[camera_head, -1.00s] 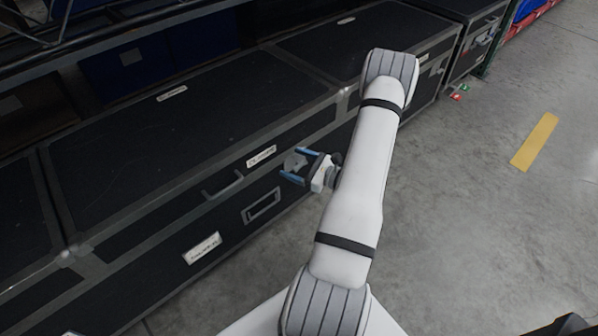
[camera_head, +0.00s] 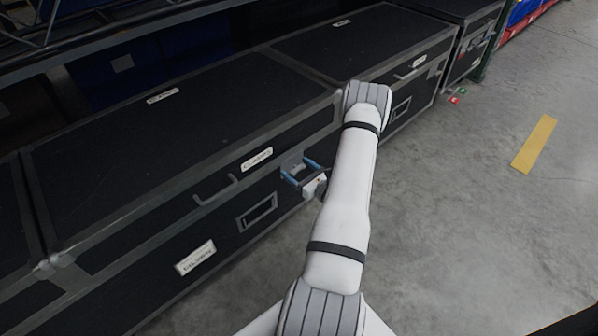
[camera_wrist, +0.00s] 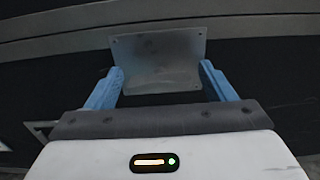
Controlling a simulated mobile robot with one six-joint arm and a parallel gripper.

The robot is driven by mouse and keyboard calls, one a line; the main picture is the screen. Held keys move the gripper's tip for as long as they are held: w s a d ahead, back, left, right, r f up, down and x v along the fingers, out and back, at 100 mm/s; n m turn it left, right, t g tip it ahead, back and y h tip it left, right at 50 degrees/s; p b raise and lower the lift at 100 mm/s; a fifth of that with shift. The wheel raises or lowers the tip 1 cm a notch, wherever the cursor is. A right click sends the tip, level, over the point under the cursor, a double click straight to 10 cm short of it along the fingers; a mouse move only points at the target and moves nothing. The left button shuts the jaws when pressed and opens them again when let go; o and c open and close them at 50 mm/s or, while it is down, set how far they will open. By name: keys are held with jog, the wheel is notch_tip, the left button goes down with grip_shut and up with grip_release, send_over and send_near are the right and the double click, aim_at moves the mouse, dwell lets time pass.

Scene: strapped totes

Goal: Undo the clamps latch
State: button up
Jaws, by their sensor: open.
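The black case with the label that seems to read CLAMPS (camera_head: 257,159) has a grey metal latch plate (camera_head: 290,160) on its front, right of the label. In the wrist view the latch plate (camera_wrist: 158,50) is a pale rectangle with rivets at its corners, straight ahead of my gripper. My gripper (camera_head: 297,166) has its two blue fingers spread at the plate. In the wrist view my gripper (camera_wrist: 161,72) is open, one finger at each side of the plate's lower part, with nothing clearly held. I cannot tell whether the fingers touch it. The latch's moving part is not clear.
A handle (camera_head: 215,190) is left of the label, and a lower label (camera_head: 195,257) and recessed frame (camera_head: 257,212) sit below. Another black case (camera_head: 365,40) adjoins to the right. Wire shelving is overhead at upper left. Open concrete floor (camera_head: 470,200) lies right, with a yellow strip (camera_head: 534,144).

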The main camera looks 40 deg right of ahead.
jog(key=shift+c, duration=0.2)
jog(key=c, duration=0.9)
jog(key=shift+c, duration=0.2)
